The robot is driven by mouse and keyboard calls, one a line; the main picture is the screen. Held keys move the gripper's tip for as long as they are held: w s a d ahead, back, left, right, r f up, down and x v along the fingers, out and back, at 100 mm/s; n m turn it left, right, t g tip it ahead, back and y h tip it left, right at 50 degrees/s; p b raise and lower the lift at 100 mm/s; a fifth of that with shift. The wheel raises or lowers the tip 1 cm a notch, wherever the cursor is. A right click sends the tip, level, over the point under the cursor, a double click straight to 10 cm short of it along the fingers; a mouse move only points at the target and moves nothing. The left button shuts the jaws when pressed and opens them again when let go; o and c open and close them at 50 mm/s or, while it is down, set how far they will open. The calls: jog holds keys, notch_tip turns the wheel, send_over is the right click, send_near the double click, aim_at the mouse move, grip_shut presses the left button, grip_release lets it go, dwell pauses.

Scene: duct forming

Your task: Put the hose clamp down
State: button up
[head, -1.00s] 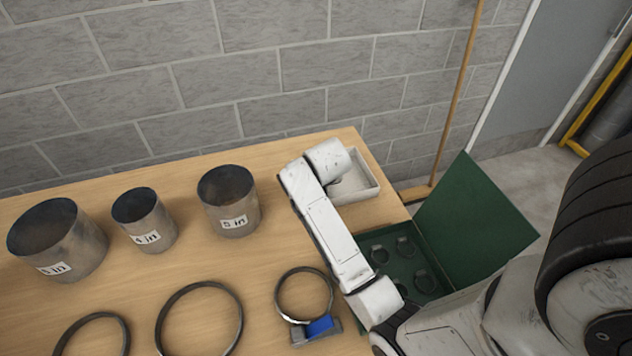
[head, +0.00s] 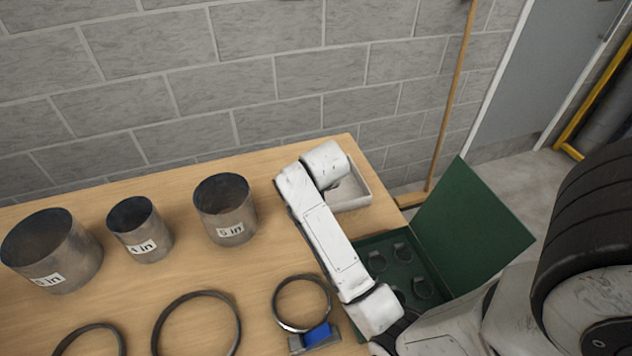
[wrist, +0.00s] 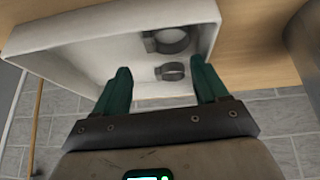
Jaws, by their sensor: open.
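My gripper (wrist: 161,68) has two green fingers spread wide apart with nothing clasped between them. They reach into the white tray (wrist: 60,62), seen up close in the wrist view. Two dark hose clamps lie in this tray: one (wrist: 172,71) shows between the fingertips, and another (wrist: 168,41) lies farther from the gripper. In the head view the white tray (head: 366,192) stands at the table's back right corner. My arm covers part of it there, and the gripper and the clamps inside are hidden.
Labelled metal duct pieces (head: 225,212) stand on the table (head: 190,278). Dark rings (head: 302,285) lie in front, one in a blue-and-grey clamp piece (head: 316,338). A block wall (head: 250,75) is behind.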

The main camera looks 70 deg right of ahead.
jog(key=v, duration=1)
jog(key=shift+d, duration=0.1)
dwell(1.4)
